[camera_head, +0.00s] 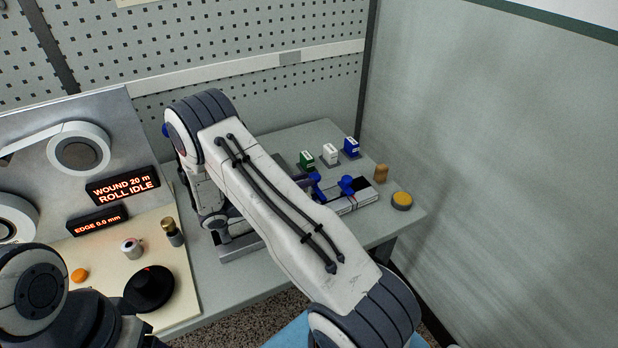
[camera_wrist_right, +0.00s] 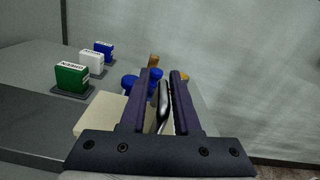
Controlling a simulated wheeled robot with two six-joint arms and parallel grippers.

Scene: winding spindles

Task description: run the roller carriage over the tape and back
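A pale bench fixture (camera_head: 358,202) with blue knobs (camera_head: 347,184) sits on the right part of the bench; the knobs also show in the wrist view (camera_wrist_right: 130,83). My right gripper (camera_wrist_right: 160,75) reaches over the fixture. Its two purple fingers stand apart, on either side of a thin dark and silver upright piece (camera_wrist_right: 163,105), with a narrow gap showing beside it. I cannot tell whether that piece is the carriage's handle. My right arm hides much of the fixture in the head view. The tape on it cannot be made out.
Green (camera_head: 306,160), white (camera_head: 330,154) and blue (camera_head: 351,147) labelled blocks stand behind the fixture. A yellow-topped button (camera_head: 402,200) is at the right.

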